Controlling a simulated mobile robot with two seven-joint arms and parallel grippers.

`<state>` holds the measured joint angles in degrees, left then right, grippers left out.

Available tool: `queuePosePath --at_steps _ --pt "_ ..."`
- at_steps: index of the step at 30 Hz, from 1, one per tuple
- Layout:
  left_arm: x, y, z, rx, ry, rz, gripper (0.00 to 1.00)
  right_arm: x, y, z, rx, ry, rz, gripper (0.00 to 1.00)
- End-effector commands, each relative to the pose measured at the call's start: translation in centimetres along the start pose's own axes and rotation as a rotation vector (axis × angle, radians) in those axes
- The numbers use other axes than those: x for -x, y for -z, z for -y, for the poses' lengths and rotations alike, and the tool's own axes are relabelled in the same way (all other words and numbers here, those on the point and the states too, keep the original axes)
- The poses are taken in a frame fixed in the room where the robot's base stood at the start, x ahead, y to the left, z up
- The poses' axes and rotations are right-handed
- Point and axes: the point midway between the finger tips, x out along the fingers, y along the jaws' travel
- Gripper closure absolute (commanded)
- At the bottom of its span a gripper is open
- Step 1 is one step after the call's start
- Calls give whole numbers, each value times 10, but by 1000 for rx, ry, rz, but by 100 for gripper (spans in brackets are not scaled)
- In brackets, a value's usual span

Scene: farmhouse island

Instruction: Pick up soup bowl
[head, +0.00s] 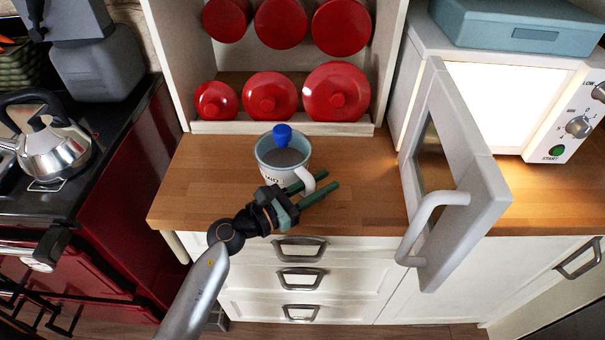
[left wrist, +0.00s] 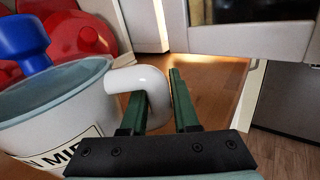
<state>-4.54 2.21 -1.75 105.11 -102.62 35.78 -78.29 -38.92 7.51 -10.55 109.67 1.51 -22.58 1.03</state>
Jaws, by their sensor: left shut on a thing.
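The soup bowl (head: 270,173) is a white, mug-like vessel with a pale blue inside, dark lettering and a white handle. It is upright at the counter's left part; whether its base touches the wood is hard to tell. My left gripper (head: 330,180) is at its right front side, fingers pointing right. In the left wrist view the bowl (left wrist: 75,110) is at the left, and its handle passes between the green fingers of my left gripper (left wrist: 160,95), which is shut on it. My right gripper is not in view.
A blue knobbed object (head: 282,134) shows at the bowl's rim. A kettle (head: 45,145) sits on the stove at left.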

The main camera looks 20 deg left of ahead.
Motion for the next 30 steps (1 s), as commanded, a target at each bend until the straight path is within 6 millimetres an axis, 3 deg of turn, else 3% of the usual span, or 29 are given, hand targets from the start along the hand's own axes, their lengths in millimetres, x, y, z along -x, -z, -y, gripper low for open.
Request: queuePosePath --at_steps 8,13,17,24,30 --pt "0 -17 -2 -7 0 6 100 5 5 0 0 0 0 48" --pt "0 -39 -4 -7 1 6 100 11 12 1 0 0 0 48" --pt "15 -55 1 -6 1 4 100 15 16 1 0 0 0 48" --pt "52 -100 12 -6 0 4 100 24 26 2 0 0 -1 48" --pt "91 -116 28 -4 1 2 100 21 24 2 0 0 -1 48"
